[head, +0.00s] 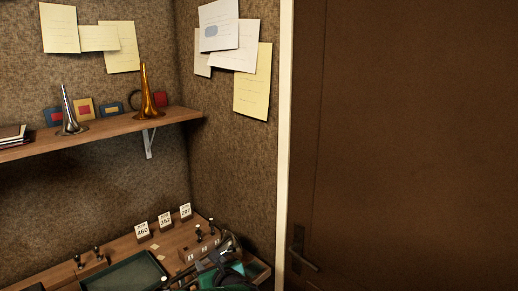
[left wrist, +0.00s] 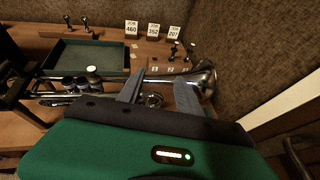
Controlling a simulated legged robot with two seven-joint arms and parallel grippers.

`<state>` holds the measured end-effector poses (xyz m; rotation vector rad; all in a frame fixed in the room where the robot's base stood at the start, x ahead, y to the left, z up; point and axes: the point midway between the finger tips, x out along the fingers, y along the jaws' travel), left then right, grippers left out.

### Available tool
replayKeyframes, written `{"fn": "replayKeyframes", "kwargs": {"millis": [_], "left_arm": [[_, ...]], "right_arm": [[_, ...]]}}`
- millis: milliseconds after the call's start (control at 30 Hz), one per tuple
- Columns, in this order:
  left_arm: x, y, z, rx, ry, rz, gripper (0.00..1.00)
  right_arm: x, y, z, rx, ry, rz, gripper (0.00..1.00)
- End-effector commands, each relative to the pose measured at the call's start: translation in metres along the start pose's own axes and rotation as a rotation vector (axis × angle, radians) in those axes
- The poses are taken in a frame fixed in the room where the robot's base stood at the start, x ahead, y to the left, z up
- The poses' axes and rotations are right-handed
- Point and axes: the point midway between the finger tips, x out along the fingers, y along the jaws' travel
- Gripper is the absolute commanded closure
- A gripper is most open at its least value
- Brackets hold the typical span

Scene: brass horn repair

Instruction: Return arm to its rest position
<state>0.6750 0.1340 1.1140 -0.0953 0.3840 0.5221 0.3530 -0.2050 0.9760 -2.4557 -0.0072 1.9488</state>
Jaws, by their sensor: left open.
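My left gripper (head: 222,268) is at the bottom edge of the head view, over the right end of the bench. In the left wrist view its two grey fingers (left wrist: 160,82) are spread apart, with nothing seen held between them. A silver trumpet (left wrist: 110,84) lies past the fingers, its bell (left wrist: 202,76) to the right. The fingertips overlap the trumpet in the picture; I cannot tell whether they touch it. In the head view only a part of the trumpet (head: 231,243) shows behind the gripper. My right gripper cannot be made out.
A dark green tray (head: 125,276) lies on the bench (head: 180,240), near tags (head: 165,219) numbered 460, 352 and 207. A shelf (head: 100,131) above holds a silver bell (head: 69,118) and a brass bell (head: 147,100). A brown door (head: 420,130) stands at right.

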Motion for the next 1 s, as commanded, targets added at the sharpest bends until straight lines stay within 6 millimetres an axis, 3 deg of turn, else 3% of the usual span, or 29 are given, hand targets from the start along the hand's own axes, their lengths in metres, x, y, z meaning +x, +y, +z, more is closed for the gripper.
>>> {"fn": "replayKeyframes", "kwargs": {"millis": [333,567,667,800,900,1000], "left_arm": [[-0.006,0.065,-0.045,-0.284,0.195,0.127,0.58],[-0.041,0.12,-0.099,-0.666,0.379,0.318,0.58],[-0.067,0.148,-0.131,-0.937,0.469,0.458,0.58],[-0.12,0.188,-0.181,-1.508,0.564,0.757,0.58],[-0.154,0.203,-0.206,-1.957,0.556,0.992,0.58],[-0.172,0.21,-0.217,-2.26,0.509,1.15,0.58]], "right_arm": [[0.0,0.0,0.0,-0.001,0.0,0.0,0.64],[0.0,0.0,0.0,-0.001,0.0,0.0,0.64],[0.0,0.0,0.0,0.0,0.0,0.0,0.64],[0.0,0.0,0.0,0.0,0.0,0.0,0.64],[0.0,0.0,0.0,0.0,0.0,0.0,0.64],[0.0,0.0,0.0,0.0,0.0,0.0,0.64]]}}
